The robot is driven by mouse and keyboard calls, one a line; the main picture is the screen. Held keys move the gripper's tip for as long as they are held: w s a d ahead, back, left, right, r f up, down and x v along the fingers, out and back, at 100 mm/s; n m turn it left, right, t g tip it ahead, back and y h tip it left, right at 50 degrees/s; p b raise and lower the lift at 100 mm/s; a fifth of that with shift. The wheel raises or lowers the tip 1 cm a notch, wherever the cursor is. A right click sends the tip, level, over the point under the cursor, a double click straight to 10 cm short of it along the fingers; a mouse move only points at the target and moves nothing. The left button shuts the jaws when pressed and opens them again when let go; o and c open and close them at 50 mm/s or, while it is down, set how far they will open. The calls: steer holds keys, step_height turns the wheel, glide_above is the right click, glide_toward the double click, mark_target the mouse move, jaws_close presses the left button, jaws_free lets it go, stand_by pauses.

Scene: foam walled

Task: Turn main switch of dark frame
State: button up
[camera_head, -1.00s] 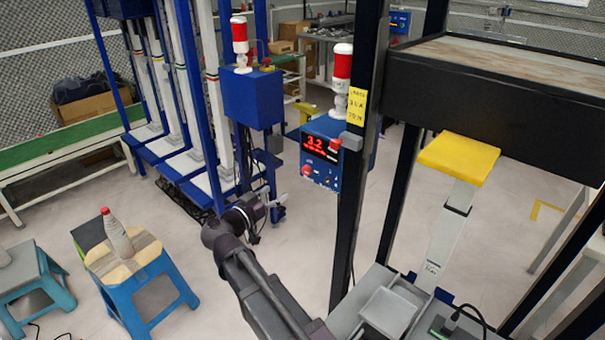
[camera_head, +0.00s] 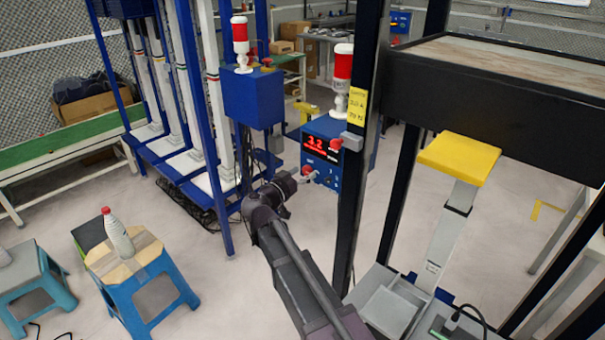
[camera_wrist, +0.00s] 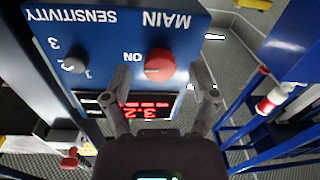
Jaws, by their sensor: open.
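The blue control box (camera_head: 322,128) with a red digital display (camera_head: 318,148) is mounted beside the dark frame's post (camera_head: 362,130). In the wrist view the box's face (camera_wrist: 112,50) appears upside down, with a red main switch knob (camera_wrist: 159,64) by the words MAIN and ON. A smaller black SENSITIVITY knob (camera_wrist: 75,65) is beside it. My gripper (camera_wrist: 160,92) is open, its two fingers spread on either side of the display, with the red knob just beyond the fingertips. In the head view my gripper (camera_head: 304,176) is at the lower left of the box, partly covering the switch area.
The dark frame's black beam (camera_head: 480,105) and yellow pad (camera_head: 458,158) are on the right. A blue frame with another box (camera_head: 254,98) stands left of the control box. A blue stool (camera_head: 140,285) bears a bottle. The floor between stool and arm is clear.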

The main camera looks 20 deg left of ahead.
steer(key=shift+w, duration=0.1)
jaws_close()
steer(key=shift+n, duration=0.5)
steer(key=n, duration=0.3)
steer(key=shift+r+n, duration=0.1)
steer(key=shift+n, duration=0.2)
steer(key=n+p, duration=0.1)
steer(key=n, duration=0.7)
steer(key=shift+n+g, duration=0.3)
steer(key=shift+g, duration=0.1)
steer(key=n, duration=0.4)
steer(key=shift+a+h, duration=0.1)
steer(key=shift+h, duration=0.3)
